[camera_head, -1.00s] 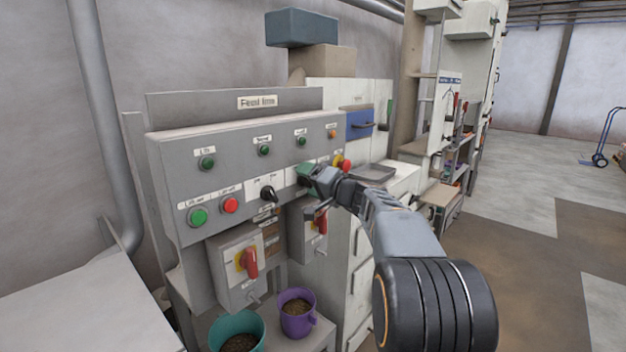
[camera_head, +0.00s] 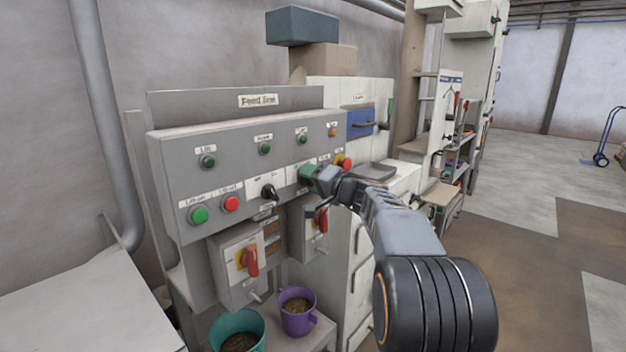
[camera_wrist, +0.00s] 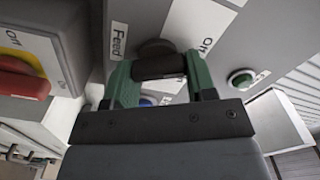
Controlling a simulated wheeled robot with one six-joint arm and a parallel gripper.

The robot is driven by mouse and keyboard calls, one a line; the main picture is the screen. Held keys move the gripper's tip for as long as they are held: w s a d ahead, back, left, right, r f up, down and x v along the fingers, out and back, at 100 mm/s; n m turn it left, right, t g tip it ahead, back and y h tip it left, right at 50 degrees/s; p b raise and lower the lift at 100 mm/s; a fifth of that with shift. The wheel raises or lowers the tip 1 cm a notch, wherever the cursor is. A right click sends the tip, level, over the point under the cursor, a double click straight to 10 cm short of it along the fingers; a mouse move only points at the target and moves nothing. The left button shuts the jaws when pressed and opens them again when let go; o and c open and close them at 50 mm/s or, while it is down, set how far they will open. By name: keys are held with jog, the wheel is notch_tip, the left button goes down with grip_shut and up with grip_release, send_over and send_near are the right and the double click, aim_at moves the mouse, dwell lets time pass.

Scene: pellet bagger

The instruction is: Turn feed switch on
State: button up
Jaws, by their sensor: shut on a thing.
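The feed switch (camera_wrist: 158,66) is a dark rotary knob on the grey panel. In the wrist view it sits between the two green fingers of my gripper, which is shut on it. A "Feed" label (camera_wrist: 117,40) is to its left, and "On" and "Off"-like labels lie around it, partly turned or covered. In the head view my gripper (camera_head: 308,174) is against the lower row of the Feed line panel (camera_head: 230,152) and hides the knob. I cannot read the knob's pointing direction.
Another black knob (camera_head: 268,191) is left of my gripper, with red (camera_head: 231,204) and green (camera_head: 199,215) buttons further left. A red-yellow stop button (camera_head: 346,164) is close on the right. Boxes with red handles (camera_head: 250,261) hang below, above two cups (camera_head: 297,312).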

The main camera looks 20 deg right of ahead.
jog(key=shift+f, duration=0.15)
jog(key=shift+f+m+b, duration=0.1)
jog(key=shift+m+b, duration=0.45)
jog(key=shift+m, duration=0.65)
jog(key=m, duration=0.3)
jog(key=shift+m, duration=0.3)
jog(key=m, duration=0.5)
jog(key=shift+a, duration=0.1)
jog(key=shift+m, duration=0.4)
jog(key=o, duration=0.9)
jog(key=shift+o, duration=0.2)
jog(key=shift+f, duration=0.1)
